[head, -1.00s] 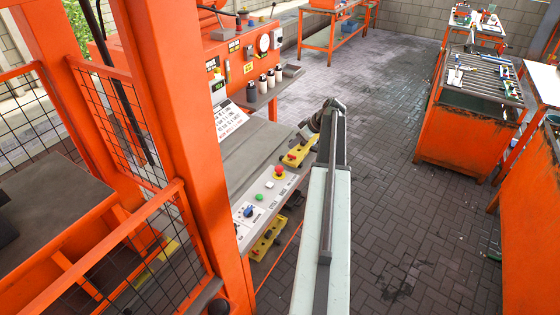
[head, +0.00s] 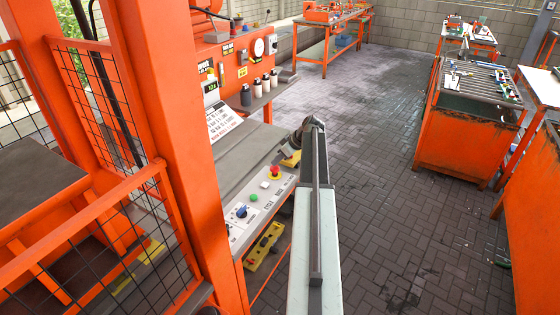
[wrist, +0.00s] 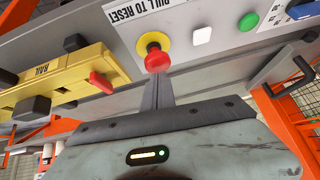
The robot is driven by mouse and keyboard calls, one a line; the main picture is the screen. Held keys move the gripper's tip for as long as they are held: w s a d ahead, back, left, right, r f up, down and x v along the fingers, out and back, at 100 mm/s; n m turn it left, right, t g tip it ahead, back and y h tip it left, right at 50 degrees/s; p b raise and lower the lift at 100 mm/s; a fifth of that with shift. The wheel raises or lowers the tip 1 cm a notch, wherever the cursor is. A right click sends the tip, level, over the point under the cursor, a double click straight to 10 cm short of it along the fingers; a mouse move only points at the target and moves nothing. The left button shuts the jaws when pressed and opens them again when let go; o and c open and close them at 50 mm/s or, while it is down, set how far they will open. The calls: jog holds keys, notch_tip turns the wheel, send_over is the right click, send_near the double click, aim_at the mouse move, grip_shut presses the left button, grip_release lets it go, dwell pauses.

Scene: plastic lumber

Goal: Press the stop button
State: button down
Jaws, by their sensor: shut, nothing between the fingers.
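The stop button is a red mushroom knob on a yellow base. In the head view the stop button (head: 275,172) stands on the grey control panel (head: 246,226), beside my arm. In the wrist view the stop button (wrist: 156,58) is at the top middle, straight beyond my fingertips. My gripper (wrist: 158,84) is shut and empty, its tips just short of the red knob or at it; I cannot tell if they touch. In the head view my arm hides the fingers.
A white button (wrist: 202,36), a green button (wrist: 248,22) and a blue knob (wrist: 302,9) sit beside the stop button. A yellow box with a red lever (wrist: 64,80) is left of it. An orange post (head: 172,130) stands left of my arm. The paved floor (head: 390,190) is open to the right.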

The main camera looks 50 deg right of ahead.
aim_at(275, 170)
jog(key=shift+f, duration=0.15)
notch_tip(275, 170, down, 2)
jog(key=shift+s+f+b, duration=0.15)
jog(key=shift+b, duration=1)
jog(key=shift+s+a+r, duration=0.25)
jog(key=shift+s, duration=0.05)
